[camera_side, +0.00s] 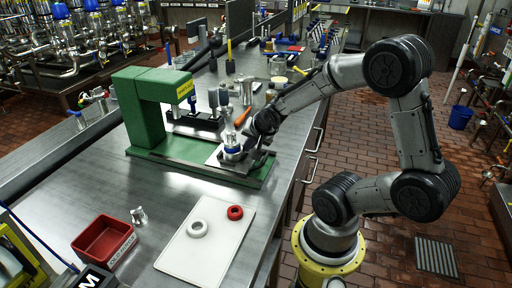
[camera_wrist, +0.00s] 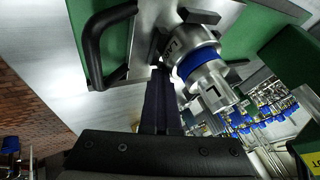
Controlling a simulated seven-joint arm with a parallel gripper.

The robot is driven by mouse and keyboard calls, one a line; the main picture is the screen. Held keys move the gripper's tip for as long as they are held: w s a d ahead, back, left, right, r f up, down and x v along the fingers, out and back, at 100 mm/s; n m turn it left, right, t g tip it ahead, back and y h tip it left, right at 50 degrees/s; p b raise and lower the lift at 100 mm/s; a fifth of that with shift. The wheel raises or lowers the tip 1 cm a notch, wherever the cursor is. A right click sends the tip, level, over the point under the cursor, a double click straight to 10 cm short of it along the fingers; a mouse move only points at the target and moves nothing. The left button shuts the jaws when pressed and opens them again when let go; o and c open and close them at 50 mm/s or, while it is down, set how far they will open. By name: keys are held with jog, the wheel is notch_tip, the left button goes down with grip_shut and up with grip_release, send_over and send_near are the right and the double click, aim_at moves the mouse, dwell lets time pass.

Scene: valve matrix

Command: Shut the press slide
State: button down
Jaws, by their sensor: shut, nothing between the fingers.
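The green press (camera_side: 150,105) stands on the steel bench in the side view, its yellow-labelled head overhanging the left part of its base. The press slide (camera_side: 213,158), a pale metal plate, sits at the right end of the base, out from under the head. A silver valve with a blue ring (camera_side: 232,148) stands on the slide; it also shows in the wrist view (camera_wrist: 195,62). A black bar handle (camera_wrist: 90,45) is on the slide's edge. My gripper (camera_wrist: 161,75) is shut and empty, its fingertips close beside the valve and the handle; I cannot tell whether they touch.
A white board (camera_side: 205,245) with a white ring (camera_side: 197,228) and a red ring (camera_side: 235,212) lies in front. A red bin (camera_side: 104,240) and a small metal fitting (camera_side: 138,215) are to its left. Bottles and tools stand behind the press.

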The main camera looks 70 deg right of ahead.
jog(key=w, duration=1.7)
jog(key=shift+w, duration=0.25)
jog(key=shift+r, duration=0.1)
jog(key=s+a+r+n+t, duration=0.1)
jog(key=s+a+r, duration=0.3)
jog(key=r, duration=0.2)
jog(key=s+a+r+n+y, duration=0.1)
jog(key=s+a+r, duration=0.3)
jog(key=r, duration=0.3)
jog(key=s+a+r+n+t, duration=0.1)
jog(key=s+a+r, duration=0.25)
jog(key=r, duration=0.25)
jog(key=s+a+f+n+g+y, duration=0.1)
jog(key=s+a+f+n, duration=0.2)
jog(key=s+n, duration=0.4)
jog(key=s+a+f+n+g+y, duration=0.1)
jog(key=s+a+f+n+y, duration=0.1)
jog(key=s+n, duration=0.4)
jog(key=s+a+f, duration=0.1)
jog(key=s+a, duration=0.1)
jog(key=s, duration=0.2)
jog(key=shift+f+n+y, duration=0.15)
jog(key=shift+n+y, duration=0.15)
jog(key=shift+n, duration=0.1)
